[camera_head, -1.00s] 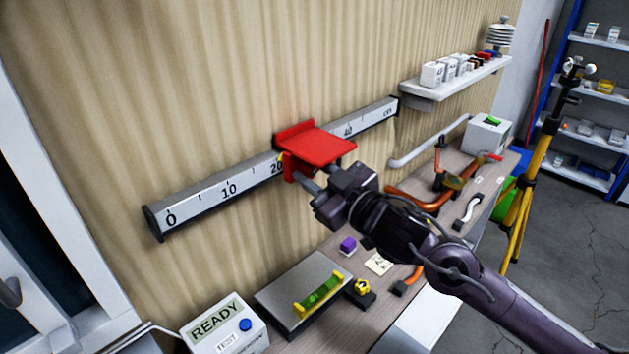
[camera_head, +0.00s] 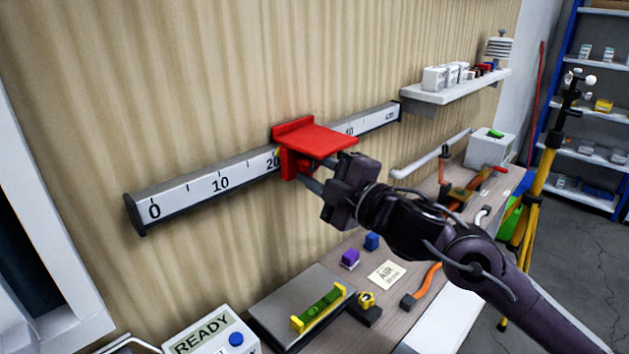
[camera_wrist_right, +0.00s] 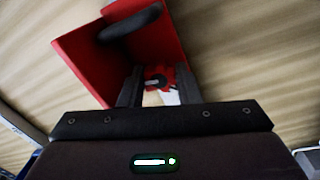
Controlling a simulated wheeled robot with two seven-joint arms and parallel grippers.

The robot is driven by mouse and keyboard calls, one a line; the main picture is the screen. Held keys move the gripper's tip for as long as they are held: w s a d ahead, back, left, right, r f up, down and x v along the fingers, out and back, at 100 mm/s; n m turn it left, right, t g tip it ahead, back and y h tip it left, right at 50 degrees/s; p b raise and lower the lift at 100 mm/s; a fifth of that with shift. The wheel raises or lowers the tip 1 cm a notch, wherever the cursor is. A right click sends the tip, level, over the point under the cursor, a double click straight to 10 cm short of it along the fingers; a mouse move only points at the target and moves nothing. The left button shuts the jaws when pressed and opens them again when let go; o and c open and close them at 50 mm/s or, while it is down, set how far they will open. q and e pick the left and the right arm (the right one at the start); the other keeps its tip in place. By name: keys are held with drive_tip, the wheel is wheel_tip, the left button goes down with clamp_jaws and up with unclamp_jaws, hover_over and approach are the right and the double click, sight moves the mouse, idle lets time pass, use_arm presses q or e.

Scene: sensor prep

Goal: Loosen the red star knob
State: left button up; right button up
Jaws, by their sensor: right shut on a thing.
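The red star knob (camera_wrist_right: 157,76) shows between the two dark fingers in the right wrist view. It sits under a red carriage (camera_head: 316,138) that rides on the scale rail (camera_head: 205,189) on the wall. In the head view the knob is mostly hidden by the carriage plate and my gripper. My right gripper (camera_head: 309,178) reaches in from the lower right, below the carriage's flat plate. In the right wrist view its fingers (camera_wrist_right: 158,86) are closed on the knob from both sides. A yellow pointer on the carriage is near the 20 mark. My left gripper is not in view.
The bench below holds a grey plate with a green level (camera_head: 318,308), a READY box (camera_head: 210,335), a purple block (camera_head: 349,259) and a blue block (camera_head: 371,241). A wall shelf (camera_head: 455,88) is at upper right. A yellow tripod (camera_head: 535,190) stands beyond the bench.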

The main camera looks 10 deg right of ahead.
drive_tip(key=shift+n+b, duration=0.6)
drive_tip(key=shift+n, duration=0.5)
drive_tip(key=o, duration=1)
drive_tip(key=shift+r, duration=0.1)
drive_tip(key=shift+c, duration=0.2)
drive_tip(key=shift+r, duration=0.1)
drive_tip(key=shift+d, duration=0.1)
